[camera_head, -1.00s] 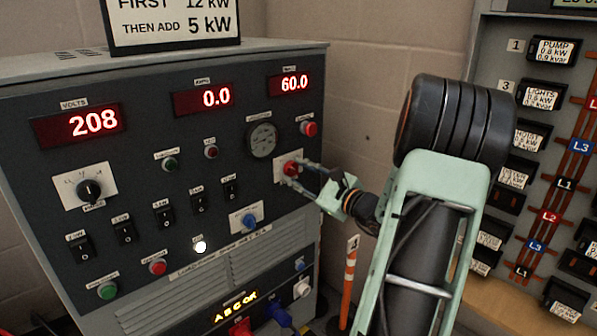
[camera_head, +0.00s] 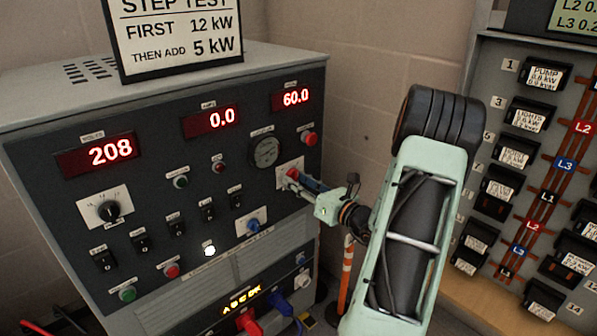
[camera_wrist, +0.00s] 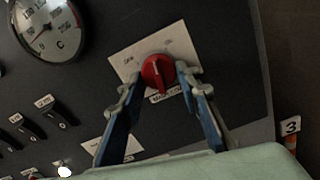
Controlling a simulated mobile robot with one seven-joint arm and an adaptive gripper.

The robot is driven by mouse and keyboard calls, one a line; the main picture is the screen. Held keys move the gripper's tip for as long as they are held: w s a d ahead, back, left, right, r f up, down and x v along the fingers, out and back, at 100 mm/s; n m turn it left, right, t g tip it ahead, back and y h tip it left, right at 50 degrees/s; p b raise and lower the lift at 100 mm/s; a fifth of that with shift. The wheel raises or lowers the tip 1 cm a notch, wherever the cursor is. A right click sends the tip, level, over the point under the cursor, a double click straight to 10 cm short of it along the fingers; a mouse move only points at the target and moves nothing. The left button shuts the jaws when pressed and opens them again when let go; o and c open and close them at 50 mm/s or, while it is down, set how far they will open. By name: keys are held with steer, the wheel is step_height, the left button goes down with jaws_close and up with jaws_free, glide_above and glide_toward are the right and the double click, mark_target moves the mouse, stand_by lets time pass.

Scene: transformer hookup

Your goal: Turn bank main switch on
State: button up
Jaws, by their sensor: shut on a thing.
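The bank main switch is a red rotary knob (camera_wrist: 157,72) on a pale label plate (camera_wrist: 180,40) in the wrist view. In the head view the knob (camera_head: 292,174) sits on the upper right of the dark panel, partly covered by my fingers. My gripper (camera_head: 297,178) reaches it from the right. In the wrist view my gripper (camera_wrist: 160,88) has one finger on each side of the knob and is shut on it. The knob's pointer ridge stands roughly upright between the plate's two position marks, which are too small to read surely.
A round gauge (camera_head: 265,151) and a red button (camera_head: 309,139) are close above the knob. A blue knob (camera_head: 253,226) and black rocker switches (camera_head: 207,208) lie lower left. A breaker panel (camera_head: 500,90) stands right of my arm. An orange-striped post (camera_head: 346,270) stands below.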

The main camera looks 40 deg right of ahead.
steer(key=m+p, duration=0.4)
steer(key=m, duration=0.1)
steer(key=shift+a+r+p, duration=0.15)
steer(key=shift+r+p, duration=0.05)
steer(key=shift+p, duration=0.2)
steer(key=shift+f+m+p, duration=0.1)
steer(key=shift+m+p, duration=0.65)
steer(key=shift+m, duration=0.15)
steer(key=o, duration=1.1)
steer(key=s, duration=0.8)
steer(key=s+d, duration=0.1)
steer(key=s, duration=0.3)
